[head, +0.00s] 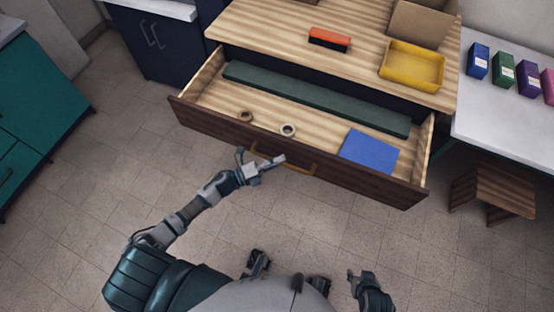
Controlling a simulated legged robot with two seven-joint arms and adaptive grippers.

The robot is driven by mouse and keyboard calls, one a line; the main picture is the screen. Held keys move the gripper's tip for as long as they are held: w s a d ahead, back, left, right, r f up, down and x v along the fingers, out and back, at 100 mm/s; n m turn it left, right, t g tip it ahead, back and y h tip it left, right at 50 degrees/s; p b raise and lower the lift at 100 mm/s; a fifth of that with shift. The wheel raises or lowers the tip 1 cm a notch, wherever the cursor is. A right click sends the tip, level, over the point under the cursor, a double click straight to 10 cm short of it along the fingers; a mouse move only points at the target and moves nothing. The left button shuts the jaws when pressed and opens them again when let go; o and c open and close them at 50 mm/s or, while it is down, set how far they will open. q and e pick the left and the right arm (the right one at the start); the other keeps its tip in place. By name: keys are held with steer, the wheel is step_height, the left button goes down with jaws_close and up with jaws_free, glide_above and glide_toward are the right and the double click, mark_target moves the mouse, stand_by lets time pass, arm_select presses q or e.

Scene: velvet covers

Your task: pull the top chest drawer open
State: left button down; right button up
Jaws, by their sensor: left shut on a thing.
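The top chest drawer (330,178) stands well out from the wooden chest (262,28), and its inside shows. A yellow bar handle (300,166) runs along the dark front. My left gripper (259,163) is at the left part of this handle and is shut on it. The fingers hide part of the handle. My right gripper (360,278) is low at the right, over the floor, away from the drawer. It is too small to tell whether it is open or shut.
In the drawer lie a long green strip (300,95), two rings (288,130) and a blue flat item (369,151). On the chest top are a red-topped brush (329,39), a yellow tray (411,82) and a cardboard box (422,24). A wooden stool (492,190) stands right. Floor in front is clear.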

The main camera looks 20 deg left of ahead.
arm_select(q)
steer(key=shift+s+d+f, duration=0.25)
steer(key=shift+d, duration=0.1)
arm_select(e)
steer(key=shift+a, duration=0.1)
arm_select(q)
steer(key=c, duration=1.1)
jaws_free()
steer(key=shift+w, duration=0.1)
steer(key=shift+c, duration=0.2)
steer(key=shift+w+d+r, duration=0.1)
steer(key=shift+d+r, duration=0.05)
steer(key=shift+d, duration=0.05)
steer(key=v, duration=1.2)
arm_select(e)
steer(key=shift+w+d, duration=0.1)
steer(key=shift+d, duration=0.25)
arm_select(q)
steer(key=shift+w+a, duration=0.1)
steer(key=shift+a, duration=0.05)
arm_select(e)
steer(key=shift+a, duration=0.2)
steer(key=shift+f, duration=0.1)
